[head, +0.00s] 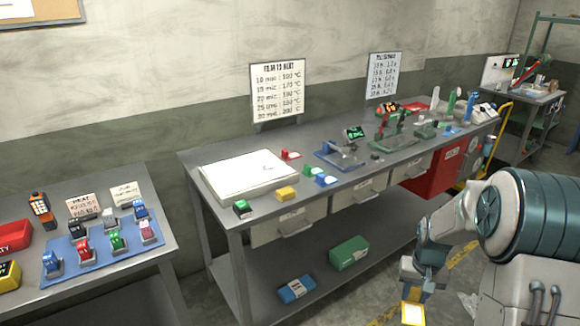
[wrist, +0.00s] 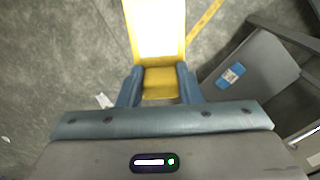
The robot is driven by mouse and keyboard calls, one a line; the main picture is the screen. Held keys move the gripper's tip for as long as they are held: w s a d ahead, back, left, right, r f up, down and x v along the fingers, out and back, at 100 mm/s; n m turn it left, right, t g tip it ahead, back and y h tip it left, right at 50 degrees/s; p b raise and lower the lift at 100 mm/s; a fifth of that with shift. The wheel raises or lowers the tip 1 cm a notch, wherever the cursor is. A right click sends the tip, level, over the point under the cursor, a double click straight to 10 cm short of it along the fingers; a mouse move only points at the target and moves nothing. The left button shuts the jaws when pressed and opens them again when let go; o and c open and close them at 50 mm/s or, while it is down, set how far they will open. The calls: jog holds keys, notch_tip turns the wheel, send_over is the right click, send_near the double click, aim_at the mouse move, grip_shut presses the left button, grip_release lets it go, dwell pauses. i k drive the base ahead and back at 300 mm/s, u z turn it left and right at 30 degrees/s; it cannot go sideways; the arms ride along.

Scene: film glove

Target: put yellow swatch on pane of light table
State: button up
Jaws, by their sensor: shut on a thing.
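The yellow swatch (head: 412,314) hangs from my gripper (head: 413,297) at the bottom of the head view, low in front of the workbench. In the wrist view the swatch (wrist: 158,82) has a yellow base and a bright white panel. The blue fingers of my gripper (wrist: 159,88) are shut on the two sides of its base. The light table (head: 206,178), with a flat white pane (head: 245,172), lies on the left end of the long bench, well away from the swatch. The pane looks mostly bare, with a small faint mark on it.
A side table (head: 110,262) with several coloured clips is at left.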

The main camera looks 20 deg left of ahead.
aim_at(251, 173)
jog(key=z, duration=0.5)
jog(key=i, duration=1.05)
jog(key=u, duration=1.45)
